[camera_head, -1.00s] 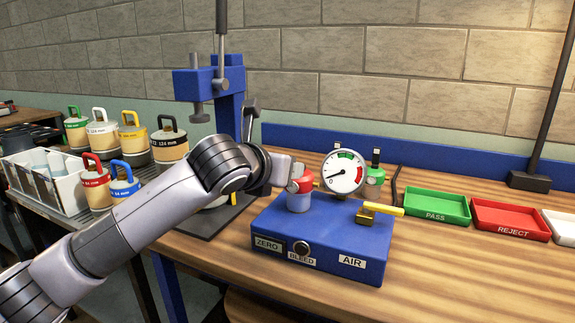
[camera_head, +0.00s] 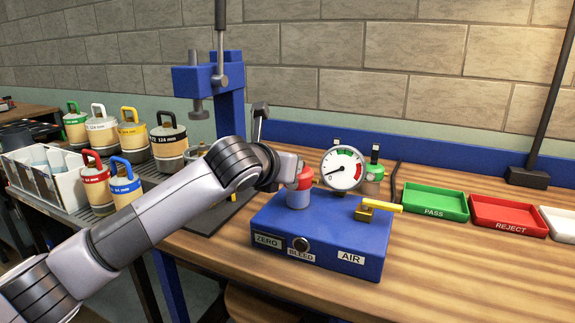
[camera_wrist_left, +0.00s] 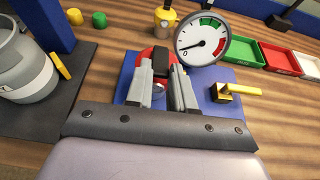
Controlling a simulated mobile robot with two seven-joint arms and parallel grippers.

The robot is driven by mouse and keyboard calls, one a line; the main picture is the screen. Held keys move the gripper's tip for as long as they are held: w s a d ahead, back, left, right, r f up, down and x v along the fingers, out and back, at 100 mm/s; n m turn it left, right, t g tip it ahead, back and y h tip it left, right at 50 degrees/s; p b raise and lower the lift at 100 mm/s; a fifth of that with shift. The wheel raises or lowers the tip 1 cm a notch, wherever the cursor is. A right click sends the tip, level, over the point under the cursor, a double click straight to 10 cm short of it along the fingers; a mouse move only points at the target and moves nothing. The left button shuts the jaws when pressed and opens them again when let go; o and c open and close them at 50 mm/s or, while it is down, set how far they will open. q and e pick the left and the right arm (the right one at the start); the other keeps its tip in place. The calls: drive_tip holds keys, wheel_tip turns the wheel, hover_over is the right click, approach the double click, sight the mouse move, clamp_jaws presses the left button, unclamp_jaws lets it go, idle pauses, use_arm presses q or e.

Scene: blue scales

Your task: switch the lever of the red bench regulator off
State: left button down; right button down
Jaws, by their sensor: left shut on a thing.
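The red bench regulator shows as a blue box (camera_head: 325,235) labelled ZERO, BLEED and AIR, with a red knob (camera_head: 301,178) on a grey post. A yellow lever (camera_head: 384,207) sits on the right of its top, its handle pointing right. It also shows in the wrist view (camera_wrist_left: 240,90). A round gauge (camera_head: 342,169) stands behind, its needle low near 0. My left gripper (camera_head: 288,172) reaches the knob from the left. In the wrist view my left gripper (camera_wrist_left: 162,80) is shut on the red knob, partly hiding it, left of and apart from the lever.
Green PASS (camera_head: 435,202) and red REJECT (camera_head: 509,216) trays lie to the right. A blue press stand (camera_head: 230,100) is behind my arm, and several handled weights (camera_head: 168,143) stand at left. Bare wooden bench (camera_head: 440,265) lies right of the box.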

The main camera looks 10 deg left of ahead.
use_arm(q)
drive_tip(key=shift+r, duration=0.1)
drive_tip(key=r+g+p, duration=0.1)
drive_tip(key=g+p, duration=0.1)
drive_tip(key=p, duration=0.1)
drive_tip(key=w+r+g+y+p, duration=0.1)
drive_tip(key=g+p, duration=0.1)
drive_tip(key=r+g+y+p, duration=0.1)
drive_tip(key=p, duration=0.2)
drive_tip(key=shift+w+d+r+g+p, duration=0.15)
drive_tip(key=shift+w+d+g+p, duration=0.15)
drive_tip(key=shift+w+g, duration=0.1)
drive_tip(key=shift+w+g+p, duration=0.15)
drive_tip(key=shift+g+p, duration=0.25)
drive_tip(key=shift+p, duration=0.05)
drive_tip(key=c, duration=1)
unclamp_jaws()
drive_tip(key=shift+o, duration=0.2)
